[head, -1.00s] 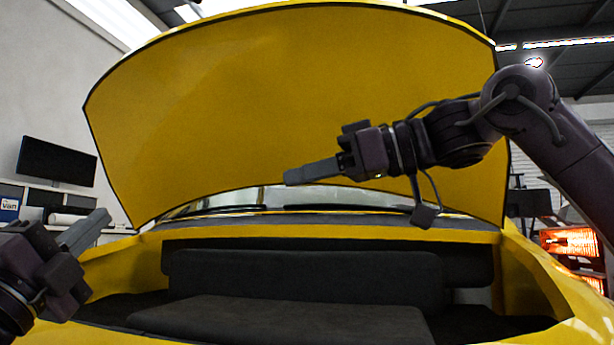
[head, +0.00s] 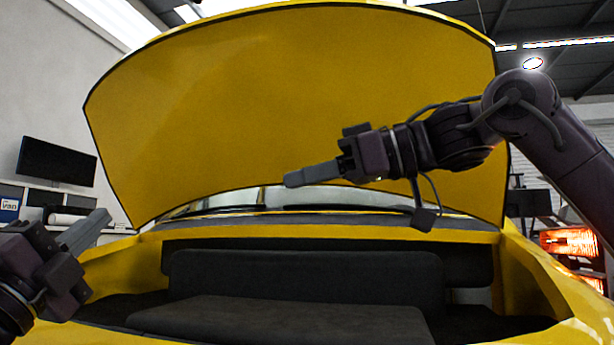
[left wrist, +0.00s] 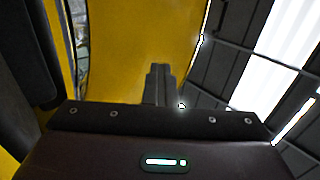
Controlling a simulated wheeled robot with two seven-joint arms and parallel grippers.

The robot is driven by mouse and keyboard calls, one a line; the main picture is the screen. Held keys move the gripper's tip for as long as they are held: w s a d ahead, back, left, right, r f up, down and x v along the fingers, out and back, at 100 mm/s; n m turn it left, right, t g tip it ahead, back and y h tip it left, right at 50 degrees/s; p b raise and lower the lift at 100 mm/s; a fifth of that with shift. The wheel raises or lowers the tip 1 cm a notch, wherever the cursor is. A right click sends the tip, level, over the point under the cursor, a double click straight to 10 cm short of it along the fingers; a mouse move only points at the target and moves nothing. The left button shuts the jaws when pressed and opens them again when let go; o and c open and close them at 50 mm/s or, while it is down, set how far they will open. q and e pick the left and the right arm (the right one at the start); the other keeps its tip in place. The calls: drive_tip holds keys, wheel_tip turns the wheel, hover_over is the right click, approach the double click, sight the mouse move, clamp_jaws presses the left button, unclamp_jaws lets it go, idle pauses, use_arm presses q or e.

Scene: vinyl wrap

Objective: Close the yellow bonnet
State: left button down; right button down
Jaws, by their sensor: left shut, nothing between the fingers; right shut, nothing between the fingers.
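The yellow bonnet (head: 300,100) stands raised over the open front compartment, its underside facing me in the head view. It also fills the upper middle of the left wrist view (left wrist: 135,45). My right gripper (head: 290,180) is shut and empty, in front of the lower middle of the bonnet and pointing left. I cannot tell whether it touches the bonnet. My left gripper (head: 107,214) is shut and empty at the lower left, beside the car's left edge and below the bonnet's lower left corner. Its closed fingers show in the left wrist view (left wrist: 159,82).
The open compartment (head: 300,275) has a dark lining and a yellow rim. The windscreen base lies behind it. A monitor (head: 57,162) hangs on the left wall. A glowing orange heater lamp (head: 568,241) stands at the right.

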idle(0.6)
use_arm(q)
drive_tip(key=c, duration=1.3)
unclamp_jaws()
